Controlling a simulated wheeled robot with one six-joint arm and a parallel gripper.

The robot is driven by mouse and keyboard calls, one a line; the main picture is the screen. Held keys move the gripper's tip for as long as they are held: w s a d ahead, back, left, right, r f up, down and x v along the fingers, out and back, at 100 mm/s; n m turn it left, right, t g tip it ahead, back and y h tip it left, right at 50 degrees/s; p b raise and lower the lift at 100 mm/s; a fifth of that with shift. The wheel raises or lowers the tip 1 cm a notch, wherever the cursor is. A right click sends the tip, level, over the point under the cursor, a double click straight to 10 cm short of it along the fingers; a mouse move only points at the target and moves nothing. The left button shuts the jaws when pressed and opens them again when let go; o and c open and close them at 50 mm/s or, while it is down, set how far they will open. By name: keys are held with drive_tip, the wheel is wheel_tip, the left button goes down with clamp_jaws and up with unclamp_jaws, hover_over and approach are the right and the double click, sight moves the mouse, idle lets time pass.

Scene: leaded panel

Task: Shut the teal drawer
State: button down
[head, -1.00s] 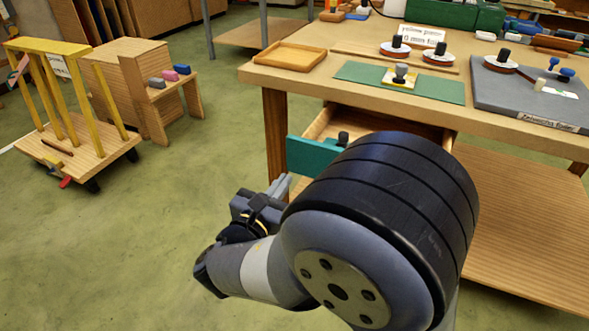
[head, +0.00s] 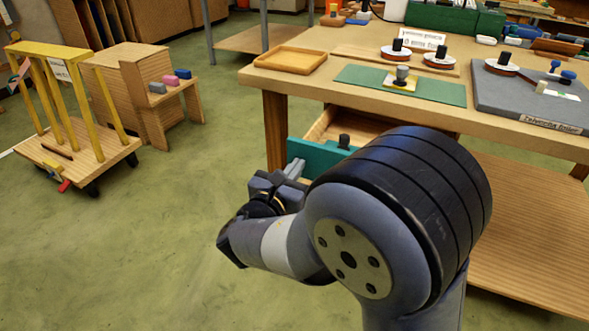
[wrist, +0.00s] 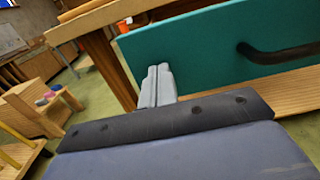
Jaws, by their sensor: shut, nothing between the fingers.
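The teal drawer (head: 317,157) stands open under the workbench top in the head view, its wooden inside showing. My arm hides its right part. In the wrist view the teal front (wrist: 205,42) fills the upper right, with a dark handle (wrist: 280,52) on it. My gripper (head: 293,169) is shut and empty, just in front of the left part of the drawer front. In the wrist view the shut fingers (wrist: 158,82) overlap the lower left of the teal front; I cannot tell whether they touch it.
The workbench (head: 345,45) carries a wooden tray (head: 290,59), a green mat (head: 440,88) and a grey board (head: 530,100). A wooden shelf (head: 530,225) lies below it. A yellow-posted cart (head: 95,150) stands at the left. The floor between is clear.

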sight(329, 132)
drive_tip(key=x, duration=2.1)
drive_tip(key=shift+w+f, duration=0.1)
drive_tip(key=shift+f, duration=0.05)
drive_tip(key=shift+w+r, duration=0.1)
drive_tip(key=shift+r, duration=0.15)
drive_tip(key=shift+d, duration=0.1)
